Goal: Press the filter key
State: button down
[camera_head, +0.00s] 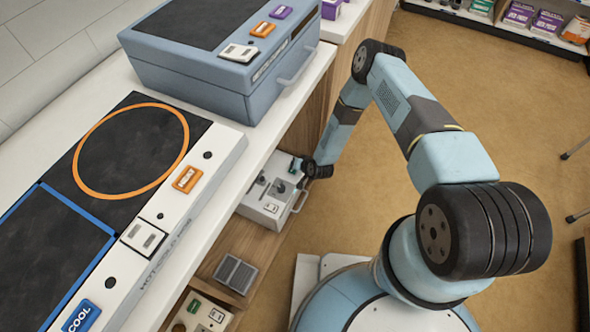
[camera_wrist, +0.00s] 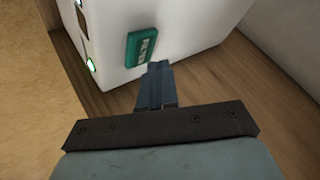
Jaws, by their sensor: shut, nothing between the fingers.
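The teal key (camera_wrist: 142,46) bears light lettering too blurred to read surely and stands on the side of a white unit (camera_wrist: 185,28) in the wrist view. My gripper (camera_wrist: 158,66) is shut and empty, its fingertips just below the key's lower right edge; I cannot tell if they touch it. In the head view the unit (camera_head: 260,212) sits on a shelf under the counter, and a small teal patch (camera_head: 296,165), probably the key, shows beside my arm's end. My fingers are hidden there.
The wooden shelf (camera_wrist: 250,85) runs under the unit, with a pale wall close on the right in the wrist view. The counter edge (camera_head: 225,185) overhangs the shelf in the head view. A blue-grey case (camera_head: 205,75) stands on the counter. The floor at right is mostly open.

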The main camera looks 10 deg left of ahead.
jog(key=shift+r, duration=2.5)
